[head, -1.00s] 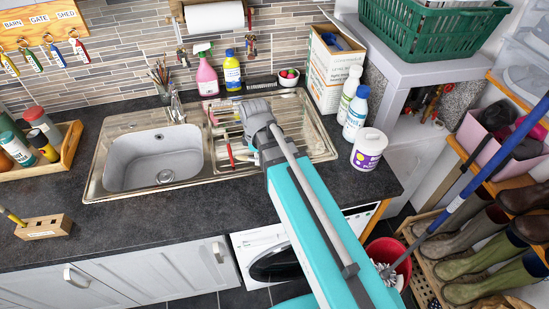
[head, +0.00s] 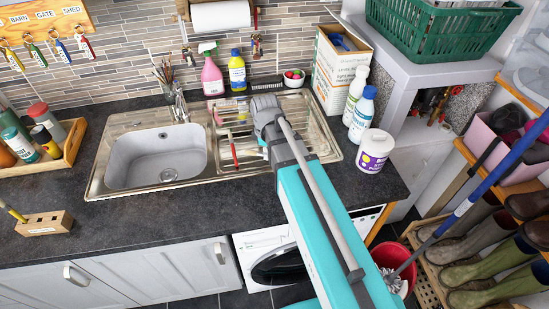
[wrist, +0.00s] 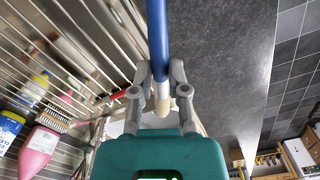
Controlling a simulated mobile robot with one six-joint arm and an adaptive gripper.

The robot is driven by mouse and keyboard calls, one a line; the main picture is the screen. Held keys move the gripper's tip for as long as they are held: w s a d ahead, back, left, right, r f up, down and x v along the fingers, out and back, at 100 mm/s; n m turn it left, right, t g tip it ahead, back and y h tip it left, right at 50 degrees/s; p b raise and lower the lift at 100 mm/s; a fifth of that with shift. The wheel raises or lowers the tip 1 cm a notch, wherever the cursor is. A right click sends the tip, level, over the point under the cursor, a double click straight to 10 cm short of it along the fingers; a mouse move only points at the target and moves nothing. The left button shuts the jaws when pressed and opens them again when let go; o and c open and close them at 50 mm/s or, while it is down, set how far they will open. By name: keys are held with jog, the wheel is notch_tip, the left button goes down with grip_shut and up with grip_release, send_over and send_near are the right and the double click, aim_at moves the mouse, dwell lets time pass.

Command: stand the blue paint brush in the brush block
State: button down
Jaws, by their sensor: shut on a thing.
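In the wrist view my gripper (wrist: 161,92) is shut on the blue paint brush (wrist: 157,35). Its blue shaft runs up the picture from between the fingers, and a pale cream part shows below it. In the head view my arm hides the fingers, above the drainer side of the sink, and the brush is mostly hidden there too. The brush block (head: 45,224) is a small wooden block with holes on the dark worktop at the far left. A yellow-handled brush (head: 12,211) stands tilted in it. The block is well away from my gripper.
The steel sink (head: 158,158) and its tap (head: 180,105) lie between my gripper and the block. A red-handled item (head: 234,150) lies on the drainer. A wooden tray of bottles (head: 75,145) stands behind the block. A white tub (head: 374,150) stands right of my arm.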

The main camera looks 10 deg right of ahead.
jog(key=w+d+f+b, duration=0.1)
jog(key=w+f, duration=0.1)
jog(key=w+d+f+b, duration=0.1)
jog(key=w+f+b, duration=0.1)
jog(key=w+d+f+b, duration=0.1)
jog(key=w+f+b, duration=0.1)
jog(key=shift+w, duration=0.2)
jog(key=shift+w+d+f+b, duration=0.3)
jog(key=shift+w+f+b, duration=0.15)
jog(key=shift+b, duration=0.15)
jog(key=shift+w+d+f+b, duration=0.1)
jog(key=shift+w+f+b, duration=0.15)
jog(key=shift+f+b, duration=0.15)
jog(key=shift+w+d+f+b, duration=0.1)
jog(key=shift+w+f+b, duration=0.05)
jog(key=shift+f+b, duration=1.4)
jog(key=shift+b, duration=0.05)
jog(key=shift+f+b, duration=0.45)
jog(key=c, duration=0.6)
grip_release()
jog(key=shift+c, duration=0.2)
